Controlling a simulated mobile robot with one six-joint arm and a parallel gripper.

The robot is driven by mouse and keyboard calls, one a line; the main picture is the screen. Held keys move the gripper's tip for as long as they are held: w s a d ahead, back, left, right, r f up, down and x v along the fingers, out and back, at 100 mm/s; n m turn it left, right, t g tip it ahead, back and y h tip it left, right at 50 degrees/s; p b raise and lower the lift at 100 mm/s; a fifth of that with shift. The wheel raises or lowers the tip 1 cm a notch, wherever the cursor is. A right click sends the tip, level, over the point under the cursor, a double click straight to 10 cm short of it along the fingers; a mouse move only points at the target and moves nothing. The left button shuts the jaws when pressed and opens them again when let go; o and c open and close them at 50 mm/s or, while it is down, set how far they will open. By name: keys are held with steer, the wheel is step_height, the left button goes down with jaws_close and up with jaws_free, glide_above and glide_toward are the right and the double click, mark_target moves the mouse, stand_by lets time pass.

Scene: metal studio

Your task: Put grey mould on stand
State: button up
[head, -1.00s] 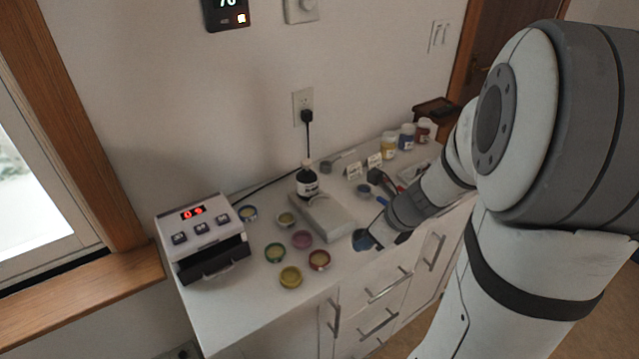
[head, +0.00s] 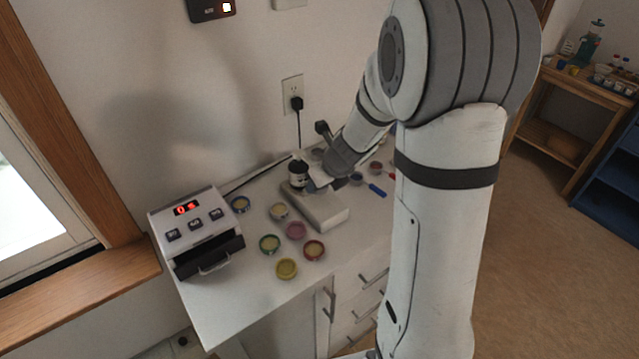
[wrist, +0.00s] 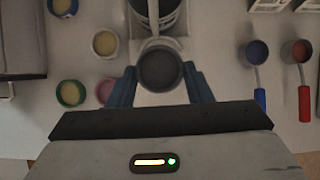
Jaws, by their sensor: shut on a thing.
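The grey mould (wrist: 160,70) is a round dark-grey cup, held between the blue fingers of my gripper (wrist: 160,84) in the wrist view. The mould is hard to make out there. The dark round vessel at the top of the wrist view (wrist: 168,14) is just beyond the mould. I cannot tell whether the mould touches the stand.
Several coloured round moulds (head: 287,268) lie left and front of the stand. A white machine with a red display (head: 195,225) stands at the left. Blue- and red-handled tools (wrist: 260,98) lie to the right.

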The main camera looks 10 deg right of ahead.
steer(key=shift+w+a, duration=0.25)
steer(key=shift+w, duration=0.2)
steer(key=shift+w+a+f+b, duration=0.15)
steer(key=shift+f+b, duration=0.3)
steer(key=shift+f, duration=0.45)
steer(key=shift+w+d+f+b, duration=0.1)
steer(key=shift+w+f+b, duration=0.1)
steer(key=shift+f+b, duration=0.45)
steer(key=shift+f, duration=0.3)
steer(key=shift+f, duration=0.15)
steer(key=o, duration=1)
steer(key=shift+c, duration=0.2)
